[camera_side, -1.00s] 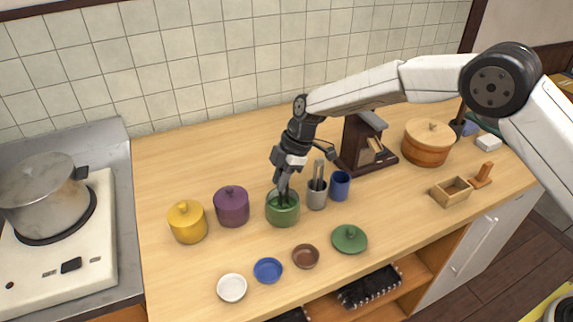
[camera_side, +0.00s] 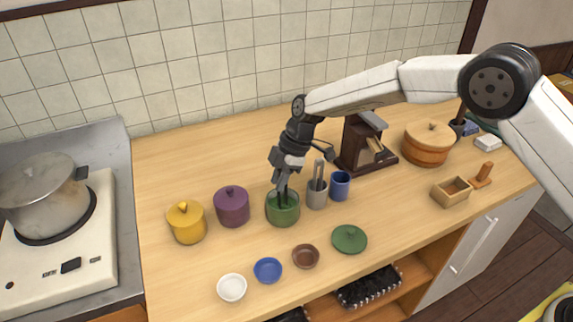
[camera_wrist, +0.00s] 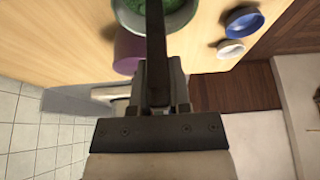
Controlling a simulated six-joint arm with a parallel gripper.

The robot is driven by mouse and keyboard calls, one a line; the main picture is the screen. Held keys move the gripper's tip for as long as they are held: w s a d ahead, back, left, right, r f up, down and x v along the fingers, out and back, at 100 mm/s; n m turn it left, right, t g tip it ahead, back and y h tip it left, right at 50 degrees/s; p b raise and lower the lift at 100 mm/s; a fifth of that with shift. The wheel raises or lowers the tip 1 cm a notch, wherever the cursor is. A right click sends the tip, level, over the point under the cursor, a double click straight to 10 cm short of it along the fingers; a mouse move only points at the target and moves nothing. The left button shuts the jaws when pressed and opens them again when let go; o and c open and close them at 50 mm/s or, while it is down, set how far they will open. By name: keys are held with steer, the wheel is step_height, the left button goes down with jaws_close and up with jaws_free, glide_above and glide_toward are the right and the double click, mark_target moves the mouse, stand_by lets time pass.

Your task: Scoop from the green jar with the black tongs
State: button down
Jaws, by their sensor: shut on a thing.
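The green jar (camera_side: 283,211) stands open on the counter, between the purple jar and a grey utensil cup. Its green contents (camera_wrist: 172,5) show at the top edge of the wrist view. My gripper (camera_side: 285,177) is above the jar, pointing down, shut on the black tongs (camera_wrist: 156,50). The tongs' lower end is inside the jar in the side view; their tips are hidden by its wall. The green lid (camera_side: 349,239) lies on the counter to the jar's right front.
The purple jar (camera_side: 232,207) and yellow jar (camera_side: 187,222) stand left. The grey cup (camera_side: 317,195) with utensils and the blue cup (camera_side: 340,186) are close on the right. White (camera_side: 232,288), blue (camera_side: 268,270) and brown (camera_side: 305,256) dishes lie in front.

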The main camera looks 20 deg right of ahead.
steer(key=shift+r, duration=4.55)
